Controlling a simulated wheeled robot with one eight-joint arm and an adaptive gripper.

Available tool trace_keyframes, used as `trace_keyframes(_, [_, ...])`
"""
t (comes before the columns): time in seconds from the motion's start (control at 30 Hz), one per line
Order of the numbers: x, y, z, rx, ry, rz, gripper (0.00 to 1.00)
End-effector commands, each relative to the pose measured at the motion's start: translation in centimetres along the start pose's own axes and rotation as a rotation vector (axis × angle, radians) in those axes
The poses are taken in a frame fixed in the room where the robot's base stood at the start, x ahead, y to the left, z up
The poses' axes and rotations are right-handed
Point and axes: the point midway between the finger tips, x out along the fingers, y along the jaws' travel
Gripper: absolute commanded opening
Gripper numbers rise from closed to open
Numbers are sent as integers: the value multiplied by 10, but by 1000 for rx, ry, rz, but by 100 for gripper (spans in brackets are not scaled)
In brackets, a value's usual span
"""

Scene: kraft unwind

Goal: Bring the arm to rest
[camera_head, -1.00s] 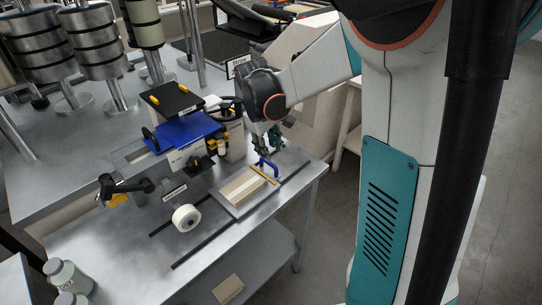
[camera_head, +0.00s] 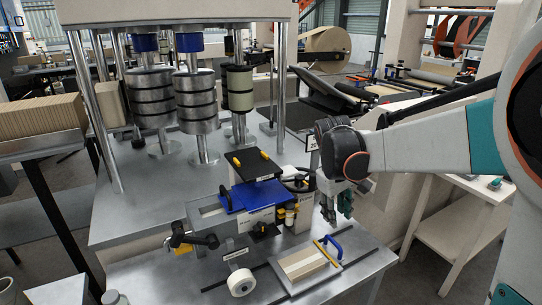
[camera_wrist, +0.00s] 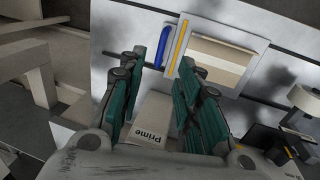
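My arm comes in from the right in the head view, with its elbow raised and its wrist bent downward. My gripper (camera_head: 336,212) hangs fingers-down above the steel bench, just behind the tray with the blue handle. In the wrist view its green fingers (camera_wrist: 172,62) stand apart.
The tray (camera_head: 304,266) with a pale block and blue handle (camera_head: 330,245) lies below my gripper. A blue-topped device (camera_head: 254,196) stands left of it, a white roll (camera_head: 241,282) in front. Steel rollers (camera_head: 195,95) rise behind. A white side table (camera_head: 460,215) stands right.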

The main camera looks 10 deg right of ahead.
Motion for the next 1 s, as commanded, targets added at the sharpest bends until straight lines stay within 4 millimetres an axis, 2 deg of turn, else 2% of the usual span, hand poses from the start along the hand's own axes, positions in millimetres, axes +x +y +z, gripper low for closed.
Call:
trace_keyframes(0.17, [-14, -10, 12, 18, 40, 1, 31])
trace_keyframes(0.4, [-48, -44, 49, 87, 176, -3, 31])
trace_keyframes(0.6, [-67, -73, 83, 151, 294, -18, 31])
trace_keyframes(0.8, [-74, -102, 116, 220, 413, -44, 31])
trace_keyframes(1.0, [-72, -128, 144, 284, 517, -78, 31])
